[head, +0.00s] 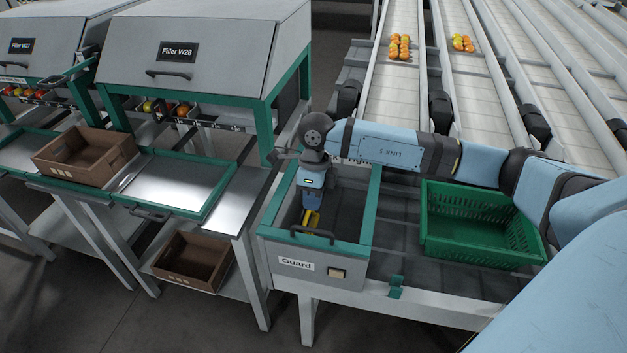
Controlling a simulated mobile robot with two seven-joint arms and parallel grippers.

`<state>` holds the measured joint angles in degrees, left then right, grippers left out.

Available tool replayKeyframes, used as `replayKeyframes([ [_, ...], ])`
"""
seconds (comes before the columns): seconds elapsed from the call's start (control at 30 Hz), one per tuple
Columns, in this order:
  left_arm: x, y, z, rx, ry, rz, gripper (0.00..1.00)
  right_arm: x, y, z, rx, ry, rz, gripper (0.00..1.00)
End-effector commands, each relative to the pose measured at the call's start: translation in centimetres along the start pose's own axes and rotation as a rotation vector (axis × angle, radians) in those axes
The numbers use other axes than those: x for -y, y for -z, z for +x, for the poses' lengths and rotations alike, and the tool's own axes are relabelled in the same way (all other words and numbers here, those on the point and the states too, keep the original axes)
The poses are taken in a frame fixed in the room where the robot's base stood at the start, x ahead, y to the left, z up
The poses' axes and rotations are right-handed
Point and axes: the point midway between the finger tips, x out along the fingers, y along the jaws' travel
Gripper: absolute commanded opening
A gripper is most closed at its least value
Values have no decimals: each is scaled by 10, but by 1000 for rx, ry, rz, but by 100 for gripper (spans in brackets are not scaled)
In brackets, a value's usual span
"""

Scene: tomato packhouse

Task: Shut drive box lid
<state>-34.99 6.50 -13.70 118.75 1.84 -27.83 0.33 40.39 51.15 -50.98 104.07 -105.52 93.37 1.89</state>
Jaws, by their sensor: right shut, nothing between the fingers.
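The drive box (318,281) stands at the end of the conveyor, with a "Guard" label and a small switch on its grey front. Its green top frame (268,214) surrounds a dark inside, and a dark handle (313,233) sits at the front. I cannot clearly tell the lid from this frame. A partly covered label ending in "right" shows at the back behind my arm. My left gripper is out of view.
A green crate (482,262) stands on the conveyor right of the box. Filler W28 (197,45) and its metal tray (172,188) stand left, with brown crates (84,157) on and below. Tomatoes (399,47) lie on the far lanes.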

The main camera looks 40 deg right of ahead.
Motion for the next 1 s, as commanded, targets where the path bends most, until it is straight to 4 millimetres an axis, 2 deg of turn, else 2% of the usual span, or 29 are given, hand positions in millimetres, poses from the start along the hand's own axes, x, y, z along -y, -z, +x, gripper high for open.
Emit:
replayKeyframes([
  [0.1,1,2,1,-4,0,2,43,0,1,25,-3,-2,0,0],
  [0.3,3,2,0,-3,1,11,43,0,0,49,0,-1,0,0],
  [0.8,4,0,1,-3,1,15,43,0,0,58,0,1,0,0],
  [1.0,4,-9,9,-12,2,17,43,3,0,84,-1,1,0,0],
])
